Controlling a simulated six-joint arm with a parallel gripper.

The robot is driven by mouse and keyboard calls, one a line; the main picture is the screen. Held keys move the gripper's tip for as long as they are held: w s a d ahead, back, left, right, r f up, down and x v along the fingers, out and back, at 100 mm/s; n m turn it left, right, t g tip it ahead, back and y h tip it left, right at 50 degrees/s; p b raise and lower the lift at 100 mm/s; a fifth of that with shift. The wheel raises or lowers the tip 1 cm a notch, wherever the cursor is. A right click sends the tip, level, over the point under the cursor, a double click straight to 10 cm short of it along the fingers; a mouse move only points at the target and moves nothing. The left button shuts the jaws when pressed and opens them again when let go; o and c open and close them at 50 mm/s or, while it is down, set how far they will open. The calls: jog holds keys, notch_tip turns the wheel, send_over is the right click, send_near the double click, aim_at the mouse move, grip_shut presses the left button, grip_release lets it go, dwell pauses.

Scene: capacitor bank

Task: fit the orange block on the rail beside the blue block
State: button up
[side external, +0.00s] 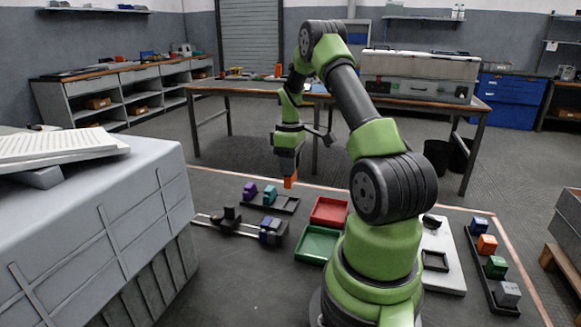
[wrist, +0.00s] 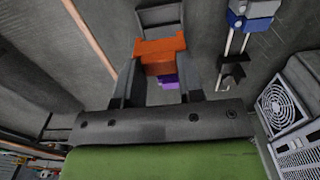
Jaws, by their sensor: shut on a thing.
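My gripper (side external: 287,172) is shut on an orange block (side external: 291,182) and holds it in the air above the black tray. In the wrist view the orange block (wrist: 160,50) sits between the two fingers. The pale rail (side external: 243,231) lies on the table at the left, below and apart from the held block. A blue block (side external: 274,223) with greyish parts sits at the rail's right end; it also shows at the top right of the wrist view (wrist: 250,8). A black piece (side external: 231,213) stands on the rail's left part, with a gap between it and the blue block.
The black tray (side external: 288,204) holds a purple block (side external: 250,190) and a teal block (side external: 269,195). A red tray (side external: 330,209) and a green tray (side external: 316,244) stand right of the rail. A black rack (side external: 488,278) with several coloured blocks is at far right.

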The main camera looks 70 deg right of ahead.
jog(key=w+a, duration=0.4)
jog(key=a, duration=0.9)
jog(key=shift+f, duration=2.65)
jog(key=shift+f, duration=0.35)
jog(key=shift+f, duration=0.25)
jog(key=shift+f, duration=0.35)
jog(key=shift+c, duration=0.3)
jog(key=o, duration=1)
